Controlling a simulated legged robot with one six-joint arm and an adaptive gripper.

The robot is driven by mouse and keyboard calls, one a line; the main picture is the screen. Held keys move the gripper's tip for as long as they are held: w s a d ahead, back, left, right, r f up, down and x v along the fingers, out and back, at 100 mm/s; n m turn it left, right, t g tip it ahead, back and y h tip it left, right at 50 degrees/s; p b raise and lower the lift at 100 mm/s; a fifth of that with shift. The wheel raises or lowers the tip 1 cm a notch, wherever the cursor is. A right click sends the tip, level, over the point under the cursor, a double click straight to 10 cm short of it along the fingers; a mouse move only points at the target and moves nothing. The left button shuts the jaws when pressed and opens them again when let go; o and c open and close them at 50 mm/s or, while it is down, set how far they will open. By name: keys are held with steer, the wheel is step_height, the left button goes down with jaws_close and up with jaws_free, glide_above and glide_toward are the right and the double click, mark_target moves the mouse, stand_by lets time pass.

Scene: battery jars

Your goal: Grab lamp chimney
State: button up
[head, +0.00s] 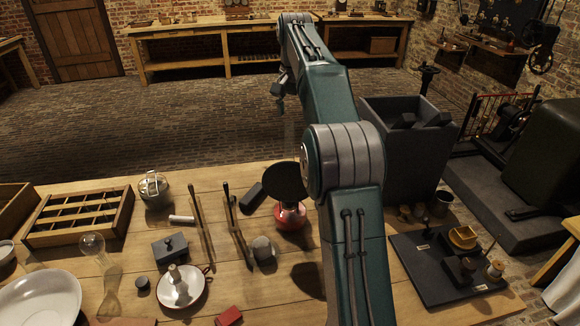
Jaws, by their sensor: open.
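A clear glass piece (93,245) with a rounded bulge is on the wooden table at the left, behind the white bowl; it may be the lamp chimney, but its outline is hard to tell. A red-based object (290,216) with a dark round disc (285,184) above it stands mid-table, partly beside my arm. My gripper (280,95) is open, small in the picture, raised beyond the table's far edge and well away from the glass piece. Its fingers are dark, and I see nothing clearly between them.
A white bowl (40,298), a partitioned wooden tray (122,219) and a lidded glass jar (154,190) crowd the left. A dark bin (415,155) is behind the table's right side.

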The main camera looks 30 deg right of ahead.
mark_target(289, 139)
steer(key=f, duration=0.2)
steer(key=shift+a+f, duration=0.3)
steer(key=shift+a, duration=0.05)
steer(key=shift+w+a+f, duration=0.1)
steer(key=shift+f, duration=1.25)
steer(key=shift+w+a+f, duration=0.1)
steer(key=shift+f, duration=1.2)
jaws_close()
